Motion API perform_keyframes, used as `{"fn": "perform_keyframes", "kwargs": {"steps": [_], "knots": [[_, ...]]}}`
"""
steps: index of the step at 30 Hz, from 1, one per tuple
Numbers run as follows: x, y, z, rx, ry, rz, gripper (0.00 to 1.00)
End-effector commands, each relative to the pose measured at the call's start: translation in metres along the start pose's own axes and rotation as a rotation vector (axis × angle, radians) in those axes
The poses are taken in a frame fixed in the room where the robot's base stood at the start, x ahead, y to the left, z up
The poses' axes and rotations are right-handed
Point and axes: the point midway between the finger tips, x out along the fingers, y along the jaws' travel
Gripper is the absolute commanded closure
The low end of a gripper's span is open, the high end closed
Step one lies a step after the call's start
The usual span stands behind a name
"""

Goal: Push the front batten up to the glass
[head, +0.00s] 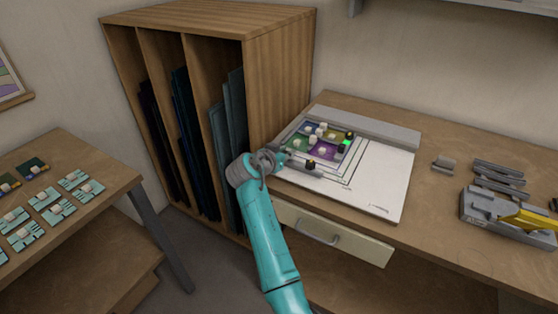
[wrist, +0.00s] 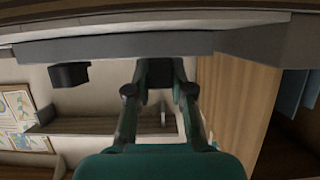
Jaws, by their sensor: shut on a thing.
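The front batten (head: 303,167) is a thin grey bar at the near edge of the coloured glass (head: 318,143) on the white board. It seems to lie close to the glass, but I cannot tell whether they touch. My gripper (head: 281,158) is at the batten's left end. In the wrist view my gripper (wrist: 160,78) is shut, with a dark block between its fingertips. A grey bar (wrist: 110,45), apparently the batten, crosses just beyond them. The grip itself is hidden in the head view.
The white board (head: 385,180) lies on the wooden bench, with a grey rail (head: 370,126) along its back. A tall wooden rack (head: 275,70) stands close on the left. A grey tool with a yellow handle (head: 530,218) is at the right. The board's right part is clear.

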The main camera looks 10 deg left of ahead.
Motion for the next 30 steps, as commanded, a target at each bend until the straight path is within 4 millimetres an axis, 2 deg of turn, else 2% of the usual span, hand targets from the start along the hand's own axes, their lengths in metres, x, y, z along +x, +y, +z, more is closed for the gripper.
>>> {"fn": "perform_keyframes", "kwargs": {"steps": [3,6,17,18,20,30], "knots": [[0.018,0.0,-0.008,0.001,0.0,0.001,1.0],[0.027,0.0,-0.011,0.001,-0.001,0.001,1.0],[0.03,0.0,-0.012,0.0,0.0,-0.001,1.0],[0.03,0.0,-0.012,0.0,0.0,-0.001,0.68],[0.03,0.0,-0.012,0.0,0.0,-0.001,0.53],[0.029,0.0,-0.012,0.0,0.0,-0.001,0.52]]}}
